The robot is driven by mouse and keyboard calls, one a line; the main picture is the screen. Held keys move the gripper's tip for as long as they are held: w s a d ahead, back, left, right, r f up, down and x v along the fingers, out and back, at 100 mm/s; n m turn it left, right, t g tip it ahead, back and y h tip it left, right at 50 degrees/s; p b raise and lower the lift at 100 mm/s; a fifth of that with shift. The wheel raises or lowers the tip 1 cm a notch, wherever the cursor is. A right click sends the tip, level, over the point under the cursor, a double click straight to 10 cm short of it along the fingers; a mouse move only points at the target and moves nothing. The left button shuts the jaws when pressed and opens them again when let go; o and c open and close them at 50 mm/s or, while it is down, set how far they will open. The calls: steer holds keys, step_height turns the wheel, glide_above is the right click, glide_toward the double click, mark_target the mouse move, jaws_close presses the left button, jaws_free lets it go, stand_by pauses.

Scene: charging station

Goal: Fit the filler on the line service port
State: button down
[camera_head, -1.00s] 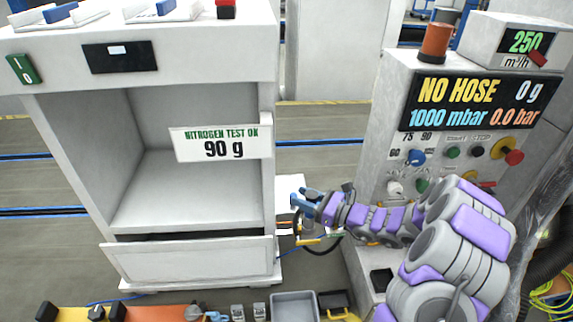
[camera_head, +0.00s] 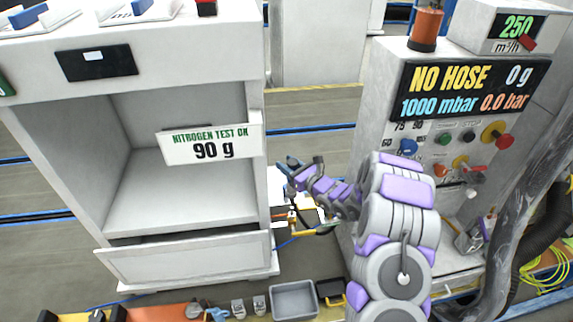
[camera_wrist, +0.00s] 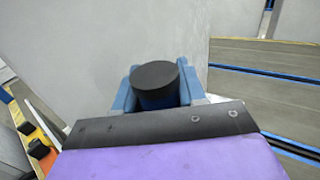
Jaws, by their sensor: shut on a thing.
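My gripper (camera_head: 288,165) is raised between the white cabinet and the charging station, its blue fingers small in the head view. In the wrist view my gripper (camera_wrist: 155,90) is shut on a short cylinder with a flat black round top (camera_wrist: 155,75); whether this is the filler I cannot tell. Below the gripper is a low white unit with orange and yellow parts and a dark hose (camera_head: 305,230); the port itself is not clear there. A metallic fitting (camera_head: 468,240) is at the charging station's front, and I cannot tell if it is the filler.
The charging station (camera_head: 385,110) reads "NO HOSE", 0 g, 1000 mbar, 0.0 bar. The white cabinet (camera_head: 110,260) with a "NITROGEN TEST OK 90 g" sign (camera_head: 210,145) stands left. A grey tray (camera_head: 293,300) sits in front. A thick dark hose (camera_head: 530,255) hangs at right.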

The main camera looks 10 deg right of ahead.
steer(key=shift+d, duration=0.7)
steer(key=shift+a, duration=0.55)
steer(key=shift+d+f+b, duration=0.2)
steer(key=shift+f+b, duration=0.25)
steer(key=shift+f, duration=0.8)
steer(key=shift+d+f+b, duration=0.15)
steer(key=shift+f+b, duration=0.25)
steer(key=shift+f, duration=1.05)
steer(key=shift+a+f, duration=0.15)
steer(key=shift+f, duration=0.05)
steer(key=shift+a, duration=0.1)
